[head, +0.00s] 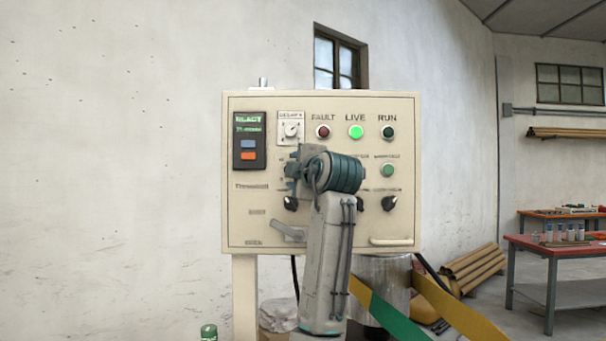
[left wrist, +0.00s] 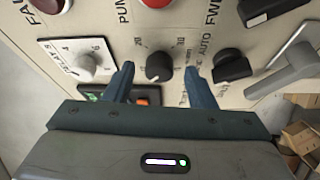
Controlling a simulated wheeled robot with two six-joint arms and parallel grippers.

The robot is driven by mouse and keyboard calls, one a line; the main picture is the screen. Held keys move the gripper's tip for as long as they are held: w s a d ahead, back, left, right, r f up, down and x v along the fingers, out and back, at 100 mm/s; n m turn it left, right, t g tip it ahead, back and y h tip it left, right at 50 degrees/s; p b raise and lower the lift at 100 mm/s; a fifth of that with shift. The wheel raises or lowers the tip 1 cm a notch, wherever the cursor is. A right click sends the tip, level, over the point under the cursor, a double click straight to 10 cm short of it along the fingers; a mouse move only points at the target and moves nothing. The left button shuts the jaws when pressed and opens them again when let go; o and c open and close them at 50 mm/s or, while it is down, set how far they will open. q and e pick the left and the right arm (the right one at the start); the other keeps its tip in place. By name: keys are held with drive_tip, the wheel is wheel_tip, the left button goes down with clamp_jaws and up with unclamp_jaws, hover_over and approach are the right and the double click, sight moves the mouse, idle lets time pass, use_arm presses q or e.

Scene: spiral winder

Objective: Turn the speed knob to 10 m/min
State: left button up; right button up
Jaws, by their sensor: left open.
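The cream control panel (head: 240,220) faces me in the head view. My left gripper (head: 291,170) is in front of its middle, and the wrist hides the dials behind it. In the left wrist view the jaws (left wrist: 159,74) are open, with one finger on each side of a black round knob (left wrist: 159,67). Small scale numbers surround this knob; its speed label is not readable. Gaps show between knob and fingers. My right gripper is not in view.
A white delay dial (head: 291,130) sits above the gripper; it shows at left in the left wrist view (left wrist: 84,67). A black selector (left wrist: 232,66) is close to the right finger. Lamps top the panel, the LIVE lamp (head: 355,132) lit green. A grey lever (head: 287,232) is below.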

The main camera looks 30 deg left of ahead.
use_arm(q)
drive_tip(key=b+v, duration=0.2)
drive_tip(key=v, duration=0.7)
drive_tip(key=shift+s+d+b, duration=0.2)
drive_tip(key=shift+d+b, duration=0.15)
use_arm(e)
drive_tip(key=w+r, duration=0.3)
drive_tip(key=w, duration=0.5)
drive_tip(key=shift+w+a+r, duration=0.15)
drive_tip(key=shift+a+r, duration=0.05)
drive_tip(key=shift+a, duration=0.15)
use_arm(q)
drive_tip(key=shift+f, duration=0.15)
